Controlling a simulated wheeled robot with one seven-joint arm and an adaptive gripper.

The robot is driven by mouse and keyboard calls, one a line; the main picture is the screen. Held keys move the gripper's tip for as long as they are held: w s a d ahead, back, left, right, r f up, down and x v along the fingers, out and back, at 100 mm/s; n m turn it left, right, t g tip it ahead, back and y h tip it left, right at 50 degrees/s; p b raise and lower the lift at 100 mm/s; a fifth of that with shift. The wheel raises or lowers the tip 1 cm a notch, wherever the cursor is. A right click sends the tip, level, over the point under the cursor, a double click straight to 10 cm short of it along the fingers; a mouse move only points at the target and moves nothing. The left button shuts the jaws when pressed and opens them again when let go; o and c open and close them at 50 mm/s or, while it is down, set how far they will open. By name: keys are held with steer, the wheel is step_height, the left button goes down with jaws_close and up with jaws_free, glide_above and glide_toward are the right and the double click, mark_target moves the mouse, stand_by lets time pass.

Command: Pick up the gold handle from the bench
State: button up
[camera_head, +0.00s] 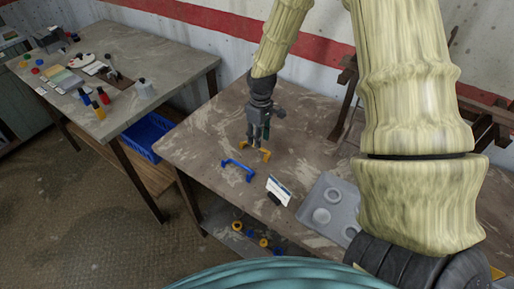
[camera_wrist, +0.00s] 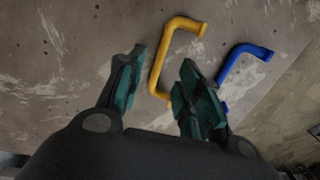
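The gold handle (camera_head: 266,155) lies on the brown bench (camera_head: 212,140), and it is a U-shaped bar in the wrist view (camera_wrist: 160,62). My gripper (camera_head: 259,143) is above the bench at the gold handle. In the wrist view my gripper (camera_wrist: 158,85) has its two teal-padded fingers apart, with the handle's long bar showing between them. I cannot tell how high the fingertips are above the bench. The right finger hides part of the handle's lower end.
A blue handle (camera_head: 238,170) lies close by, also seen in the wrist view (camera_wrist: 235,70). A white card (camera_head: 278,190) on a dark stand and a grey tray (camera_head: 312,190) are nearer the front. Another table (camera_head: 150,65) with small objects stands left. Wooden frames (camera_head: 348,85) stand at right.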

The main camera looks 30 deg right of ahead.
steer(key=shift+w+a+f, duration=0.1)
steer(key=shift+w+f, duration=0.05)
steer(key=shift+f, duration=0.4)
steer(key=shift+w+f, duration=0.15)
steer(key=shift+f, duration=0.4)
steer(key=shift+f+p, duration=0.3)
steer(key=shift+s+f, duration=0.15)
steer(key=shift+s, duration=0.1)
steer(key=shift+w+f, duration=0.1)
jaws_close()
